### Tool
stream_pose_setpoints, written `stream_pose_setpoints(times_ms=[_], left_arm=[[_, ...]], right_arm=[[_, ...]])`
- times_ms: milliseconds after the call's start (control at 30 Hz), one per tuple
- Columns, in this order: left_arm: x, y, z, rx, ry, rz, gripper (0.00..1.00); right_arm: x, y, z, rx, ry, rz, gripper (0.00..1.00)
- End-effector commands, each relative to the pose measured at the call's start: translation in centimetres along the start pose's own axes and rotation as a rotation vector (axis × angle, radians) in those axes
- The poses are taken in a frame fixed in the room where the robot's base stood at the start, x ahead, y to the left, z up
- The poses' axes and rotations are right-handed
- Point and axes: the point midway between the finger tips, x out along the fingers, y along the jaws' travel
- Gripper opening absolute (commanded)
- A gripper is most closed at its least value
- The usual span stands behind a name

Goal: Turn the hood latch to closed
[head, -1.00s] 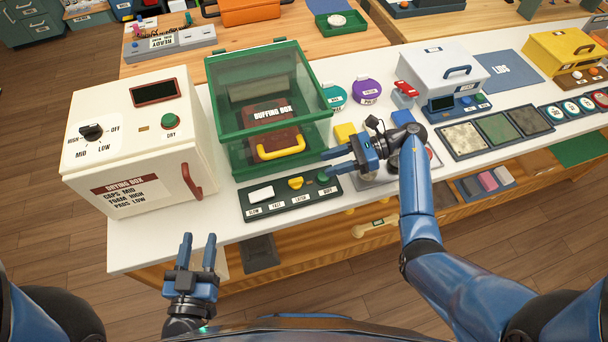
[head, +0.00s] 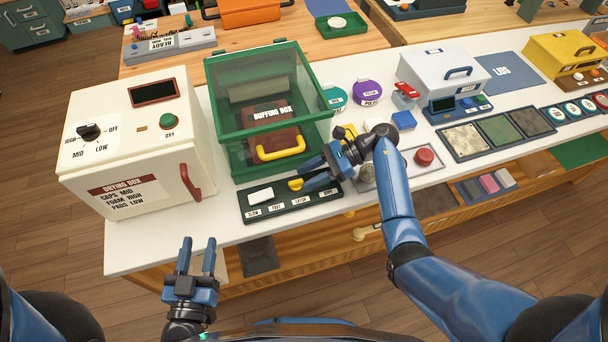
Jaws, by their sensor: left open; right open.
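The buffing box (head: 268,85) has a green-framed clear hood and stands at the back middle of the white counter. In front of it lies a dark green control panel (head: 281,210) with small labels, one reading LATCH. The yellow latch knob (head: 296,184) sits on this panel, between the fingertips of my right gripper (head: 308,178) as far as I can tell. The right gripper is open, and its fingers hide part of the panel's right end. My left gripper (head: 196,258) is open and empty, in front of the counter's edge at the lower left.
A drying box (head: 130,140) with a red handle stands to the left. A white switch (head: 261,195) sits on the panel's left part. A red button (head: 424,157) lies right of my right gripper, and a wash box (head: 444,75) stands behind it.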

Motion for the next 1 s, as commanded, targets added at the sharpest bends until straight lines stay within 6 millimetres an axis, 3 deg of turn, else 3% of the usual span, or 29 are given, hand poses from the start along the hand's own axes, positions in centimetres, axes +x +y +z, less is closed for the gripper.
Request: stream_pose_setpoints(times_ms=[200, 567, 833, 1000], left_arm=[[0.0, 0.0, -0.4, 0.000, 0.000, 0.000, 0.43], [0.0, 0.0, -0.4, 0.000, 0.000, 0.000, 0.43], [0.0, 0.0, -0.4, 0.000, 0.000, 0.000, 0.43], [0.0, 0.0, -0.5, 0.000, 0.000, 0.000, 0.43]], right_arm=[[1.7, 0.0, 0.0, 0.000, 0.000, 0.001, 0.41], [1.9, 0.0, 0.0, 0.000, 0.000, -0.001, 0.41], [1.9, 0.0, 0.0, 0.000, 0.000, -0.001, 0.01], [1.9, 0.0, -0.1, 0.003, 0.000, -0.008, 0.01]])
